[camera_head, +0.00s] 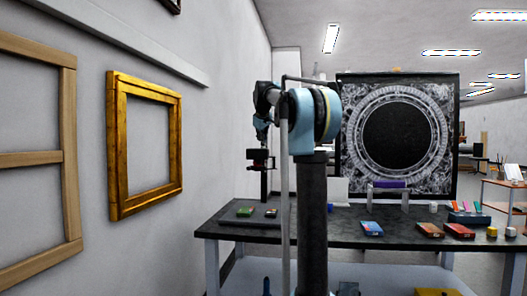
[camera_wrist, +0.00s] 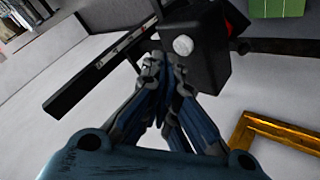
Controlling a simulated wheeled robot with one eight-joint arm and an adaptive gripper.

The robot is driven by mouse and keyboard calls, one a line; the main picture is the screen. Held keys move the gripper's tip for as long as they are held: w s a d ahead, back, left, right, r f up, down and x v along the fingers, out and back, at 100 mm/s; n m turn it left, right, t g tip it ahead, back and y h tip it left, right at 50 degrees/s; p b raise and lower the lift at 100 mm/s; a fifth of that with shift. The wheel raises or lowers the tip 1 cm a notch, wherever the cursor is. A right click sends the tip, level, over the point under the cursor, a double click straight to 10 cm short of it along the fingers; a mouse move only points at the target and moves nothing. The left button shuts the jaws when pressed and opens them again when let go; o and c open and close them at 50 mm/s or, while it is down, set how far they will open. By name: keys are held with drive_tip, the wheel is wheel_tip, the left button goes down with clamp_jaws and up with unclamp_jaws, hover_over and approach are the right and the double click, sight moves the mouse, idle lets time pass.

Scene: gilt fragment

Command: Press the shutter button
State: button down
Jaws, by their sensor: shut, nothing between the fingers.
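A black box-shaped camera (camera_wrist: 205,45) shows near the top middle of the wrist view, with a pale round button (camera_wrist: 183,45) on its face. In the head view my gripper (camera_head: 262,132) is just above the camera.
The dark table (camera_head: 340,228) carries several small coloured boxes and a purple-topped stand (camera_head: 388,185). A large ornate black panel (camera_head: 400,135) stands behind it. A gold frame (camera_head: 118,150) and a wooden frame (camera_head: 70,150) are at the left wall. A dark bar (camera_wrist: 105,75) runs beside the camera.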

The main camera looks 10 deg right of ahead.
drive_tip(key=shift+s+f, duration=0.1)
drive_tip(key=shift+f, duration=0.6)
idle(0.8)
drive_tip(key=shift+r, duration=0.85)
drive_tip(key=shift+r, duration=2.5)
drive_tip(key=s+d+f+m+g+y, duration=0.1)
drive_tip(key=s+f+m+g, duration=0.6)
drive_tip(key=s+f, duration=4.8)
drive_tip(key=shift+s+f+m, duration=0.2)
drive_tip(key=shift+s+m, duration=0.1)
drive_tip(key=shift+s, duration=0.4)
